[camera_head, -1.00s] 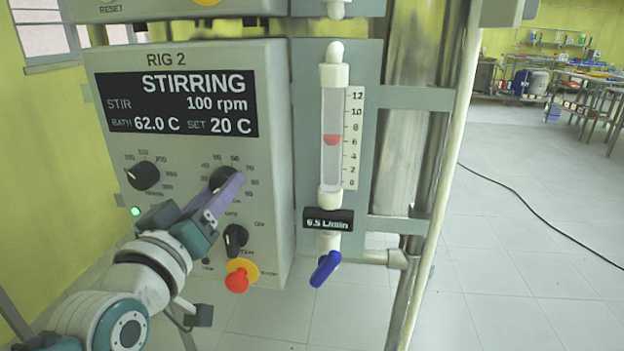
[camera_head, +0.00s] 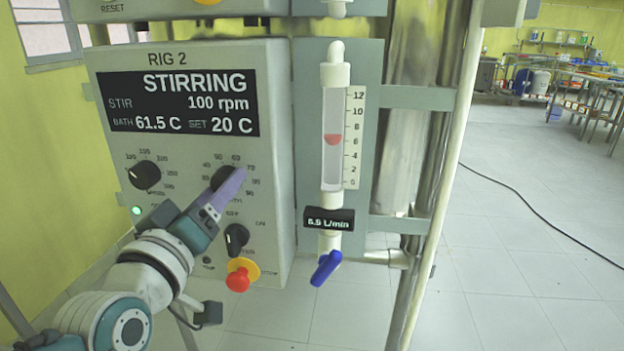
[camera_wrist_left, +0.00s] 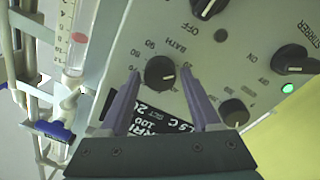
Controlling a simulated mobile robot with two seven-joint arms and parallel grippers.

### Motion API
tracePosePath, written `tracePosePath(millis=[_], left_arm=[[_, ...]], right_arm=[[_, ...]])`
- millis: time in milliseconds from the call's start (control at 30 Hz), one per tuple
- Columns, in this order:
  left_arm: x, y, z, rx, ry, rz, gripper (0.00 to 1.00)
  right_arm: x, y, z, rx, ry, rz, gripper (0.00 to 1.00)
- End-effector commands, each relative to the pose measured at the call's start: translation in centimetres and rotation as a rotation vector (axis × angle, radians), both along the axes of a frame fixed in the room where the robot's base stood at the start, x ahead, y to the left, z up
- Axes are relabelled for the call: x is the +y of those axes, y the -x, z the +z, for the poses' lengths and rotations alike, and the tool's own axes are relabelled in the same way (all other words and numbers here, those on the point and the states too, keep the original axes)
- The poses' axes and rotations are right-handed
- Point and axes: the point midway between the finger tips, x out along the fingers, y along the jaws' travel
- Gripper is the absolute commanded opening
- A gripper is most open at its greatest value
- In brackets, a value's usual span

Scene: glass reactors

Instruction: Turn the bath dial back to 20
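The black bath dial (camera_head: 222,178) is on the grey RIG 2 panel (camera_head: 275,150), partly hidden by my left gripper in the head view. In the left wrist view the dial (camera_wrist_left: 160,72), beside the BATH label, lies between my two purple fingers. My left gripper (camera_wrist_left: 160,75) is open, with a visible gap on each side of the dial. It also shows in the head view (camera_head: 232,184), in front of the dial. The display (camera_head: 180,103) reads STIRRING, 100 rpm, BATH 61.5 C, SET 20 C. My right gripper is not in view.
Another black dial (camera_head: 145,175) is to the left and a black selector (camera_head: 236,239) is below. A red button (camera_head: 238,280) on a yellow base sits lower. A flowmeter (camera_head: 333,130) with a blue valve handle (camera_head: 326,268) is to the right.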

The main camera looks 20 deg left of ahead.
Motion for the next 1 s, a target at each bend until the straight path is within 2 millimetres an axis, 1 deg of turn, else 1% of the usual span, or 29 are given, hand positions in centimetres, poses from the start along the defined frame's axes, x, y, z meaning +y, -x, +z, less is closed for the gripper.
tracePosePath(millis=[33,100,133,367,467,567,800,900,1000], left_arm=[[0.0,0.0,0.0,0.0,0.0,0.0,0.7],[0.0,0.0,0.0,0.001,-0.001,-0.001,0.78],[0.0,0.0,0.0,0.001,-0.001,-0.001,0.8],[0.0,0.1,-0.1,0.003,-0.002,0.0,0.8],[-0.2,0.7,-0.1,0.004,-0.001,0.0,0.8],[-0.4,2.0,-0.2,0.005,0.0,-0.001,0.8],[-1.4,6.6,-0.4,0.006,-0.001,0.0,0.8],[-1.7,8.1,-0.5,0.005,0.0,-0.001,0.8],[-1.9,9.1,-0.5,0.003,0.0,-0.001,0.8]], right_arm=[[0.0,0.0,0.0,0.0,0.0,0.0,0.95],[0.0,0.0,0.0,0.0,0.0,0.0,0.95],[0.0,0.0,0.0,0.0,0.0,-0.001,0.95],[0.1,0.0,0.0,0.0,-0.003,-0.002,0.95],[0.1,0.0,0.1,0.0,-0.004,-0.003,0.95],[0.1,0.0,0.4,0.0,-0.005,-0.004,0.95],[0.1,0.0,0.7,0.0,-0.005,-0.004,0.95],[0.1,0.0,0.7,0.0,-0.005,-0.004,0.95],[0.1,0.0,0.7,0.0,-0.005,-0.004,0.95]])
